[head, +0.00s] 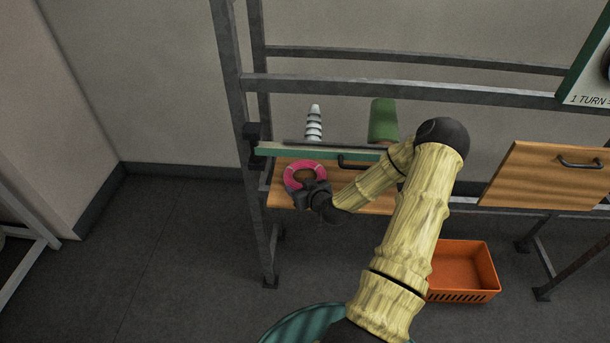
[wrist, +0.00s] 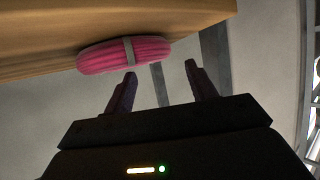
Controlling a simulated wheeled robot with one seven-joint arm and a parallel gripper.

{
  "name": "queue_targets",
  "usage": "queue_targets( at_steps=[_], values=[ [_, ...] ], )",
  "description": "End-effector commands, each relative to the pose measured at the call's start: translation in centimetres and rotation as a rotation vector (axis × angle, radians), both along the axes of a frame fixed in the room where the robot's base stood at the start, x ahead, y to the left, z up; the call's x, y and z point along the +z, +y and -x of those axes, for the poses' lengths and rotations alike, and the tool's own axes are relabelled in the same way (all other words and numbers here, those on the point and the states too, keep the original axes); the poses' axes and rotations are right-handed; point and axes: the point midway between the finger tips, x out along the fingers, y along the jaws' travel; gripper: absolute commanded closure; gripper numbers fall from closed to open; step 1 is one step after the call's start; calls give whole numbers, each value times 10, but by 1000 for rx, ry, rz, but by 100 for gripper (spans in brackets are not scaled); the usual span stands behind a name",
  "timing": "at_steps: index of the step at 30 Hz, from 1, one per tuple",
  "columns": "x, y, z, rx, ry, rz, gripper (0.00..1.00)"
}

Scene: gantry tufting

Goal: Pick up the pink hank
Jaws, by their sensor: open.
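The pink hank (head: 292,171) is a thick ring against a light wooden panel below the green-edged rail. In the wrist view the hank (wrist: 98,56) shows edge-on along the wood, with a pale grey band around it. My gripper (head: 308,188) is at the lower edge of the hank in the head view and hides part of it. In the wrist view my gripper (wrist: 160,69) has its two dark fingers apart with nothing between them. The hank lies beyond the fingertips, mostly to the left. I cannot tell whether a fingertip touches it.
A grey metal frame post (head: 239,130) stands left of the panel. A striped grey-white cone (head: 314,124) and a green cone (head: 383,121) stand behind the rail. A wooden drawer front (head: 545,176) is at right. An orange crate (head: 463,268) sits on the floor.

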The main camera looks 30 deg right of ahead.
Motion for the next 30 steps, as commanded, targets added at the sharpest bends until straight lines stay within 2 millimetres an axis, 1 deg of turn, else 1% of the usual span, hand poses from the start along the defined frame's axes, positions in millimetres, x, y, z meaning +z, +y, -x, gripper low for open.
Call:
queue_targets(
  at_steps=[1, 3, 13, 16, 25, 27, 30],
  values=[
    [-2, 0, -5, -2, -1, -1, 44],
    [-4, 0, -9, -1, 0, 0, 44],
    [-5, 0, -11, -1, 0, 0, 44],
    [-7, 1, -15, 0, 0, 0, 44],
    [-24, 3, -48, -1, 0, 0, 44],
    [-26, 3, -54, -1, -1, 0, 44],
    [-28, 3, -57, 0, 0, 0, 44]
  ],
)
